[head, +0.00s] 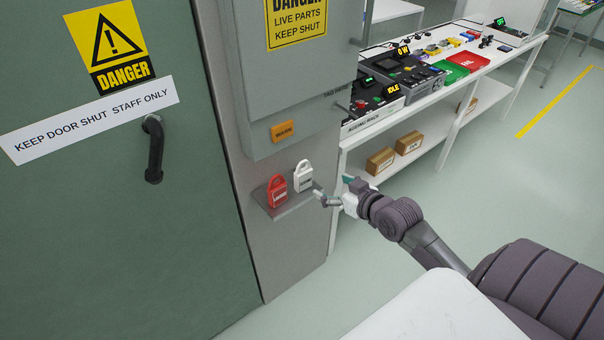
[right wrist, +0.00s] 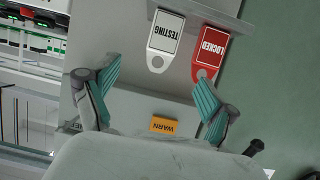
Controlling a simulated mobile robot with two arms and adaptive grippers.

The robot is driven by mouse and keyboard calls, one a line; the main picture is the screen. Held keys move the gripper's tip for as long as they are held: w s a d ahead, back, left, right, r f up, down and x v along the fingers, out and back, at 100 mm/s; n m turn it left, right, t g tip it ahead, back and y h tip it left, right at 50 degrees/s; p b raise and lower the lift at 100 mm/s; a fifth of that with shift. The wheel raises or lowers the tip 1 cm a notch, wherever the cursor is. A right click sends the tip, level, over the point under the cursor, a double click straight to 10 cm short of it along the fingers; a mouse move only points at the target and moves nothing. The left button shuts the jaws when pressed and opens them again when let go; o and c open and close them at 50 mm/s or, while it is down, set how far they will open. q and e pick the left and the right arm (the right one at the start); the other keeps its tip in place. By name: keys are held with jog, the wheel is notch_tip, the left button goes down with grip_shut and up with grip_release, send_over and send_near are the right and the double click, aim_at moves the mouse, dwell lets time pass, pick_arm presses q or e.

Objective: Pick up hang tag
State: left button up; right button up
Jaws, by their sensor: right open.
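A red tag reading LOCKED (head: 276,191) and a white tag reading TESTING (head: 303,176) stand side by side on a small grey ledge (head: 292,202) under the grey cabinet. Both have a loop at the top in the head view. In the right wrist view, the white tag (right wrist: 164,40) lies ahead between the finger directions, and the red tag (right wrist: 210,50) is right of it, near the right finger's line. My right gripper (head: 331,191) is open and empty, just right of the white tag and apart from it; its teal fingers (right wrist: 157,78) also show. My left gripper is not in view.
An orange WARN label (head: 284,131) is on the cabinet (head: 300,90) above the ledge. A green door (head: 90,230) with a black handle (head: 154,150) is left. A white bench (head: 455,82) with devices and red and green trays stands behind; boxes sit on its lower shelf.

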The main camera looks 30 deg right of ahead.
aim_at(306, 175)
jog(key=x, duration=0.7)
jog(key=shift+w+f, duration=0.1)
jog(key=shift+w, duration=0.15)
jog(key=shift+w+a+f+p, duration=0.2)
jog(key=shift+w+p, duration=0.25)
jog(key=shift+w, duration=0.2)
jog(key=x, duration=0.4)
jog(key=shift+w+f+p, duration=0.2)
jog(key=shift+f+p, duration=0.05)
jog(key=shift+p, duration=0.05)
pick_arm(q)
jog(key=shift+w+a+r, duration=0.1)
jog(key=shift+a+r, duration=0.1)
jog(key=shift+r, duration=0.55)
pick_arm(e)
jog(key=c, duration=1.3)
